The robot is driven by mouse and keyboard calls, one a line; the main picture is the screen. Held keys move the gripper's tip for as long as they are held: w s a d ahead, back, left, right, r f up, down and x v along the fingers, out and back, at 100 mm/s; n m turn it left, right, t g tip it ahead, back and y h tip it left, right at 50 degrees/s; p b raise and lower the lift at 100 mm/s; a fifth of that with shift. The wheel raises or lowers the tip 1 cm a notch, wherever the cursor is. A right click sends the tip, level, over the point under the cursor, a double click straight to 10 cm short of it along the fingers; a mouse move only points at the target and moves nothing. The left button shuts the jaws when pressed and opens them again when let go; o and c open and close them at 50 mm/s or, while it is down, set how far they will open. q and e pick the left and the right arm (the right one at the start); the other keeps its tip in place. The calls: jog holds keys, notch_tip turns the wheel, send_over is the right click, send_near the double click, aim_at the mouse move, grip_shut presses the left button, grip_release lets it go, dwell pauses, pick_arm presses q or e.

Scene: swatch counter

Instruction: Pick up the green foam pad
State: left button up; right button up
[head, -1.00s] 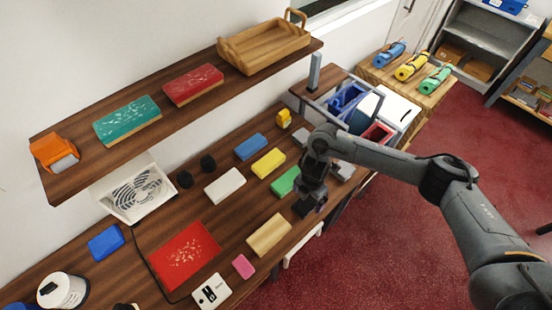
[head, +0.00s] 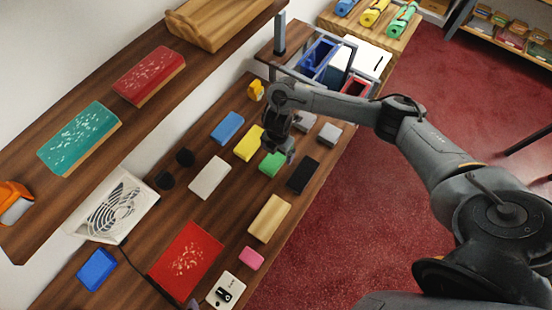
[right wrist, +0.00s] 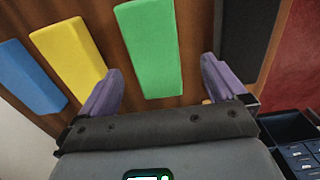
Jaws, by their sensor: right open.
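The green foam pad (head: 271,163) lies on the wooden counter, partly hidden by my right gripper in the head view. In the right wrist view the green pad (right wrist: 151,48) lies ahead, between the lines of the two purple fingertips. My right gripper (head: 285,152) is over the pad's near end; in the right wrist view its jaws (right wrist: 158,82) are apart, with nothing held between them. I cannot tell how high above the pad it is. My left gripper is not seen.
A yellow pad (head: 249,142) and a blue pad (head: 227,127) lie left of the green one. A black pad (head: 303,174) lies close on its right. A white pad (head: 210,178) and a beige pad (head: 269,218) lie nearer. A wooden shelf (head: 140,119) overhangs the counter's left side.

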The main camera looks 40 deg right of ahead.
aim_at(276, 156)
jog(key=f, duration=0.1)
jog(key=f+b, duration=0.1)
jog(key=f, duration=0.1)
jog(key=shift+w+a+f, duration=0.1)
jog(key=shift+w+f, duration=0.05)
jog(key=shift+w, duration=0.1)
jog(key=shift+f, duration=0.9)
jog(key=shift+c, duration=0.2)
jog(key=c, duration=1)
jog(key=shift+r, duration=0.1)
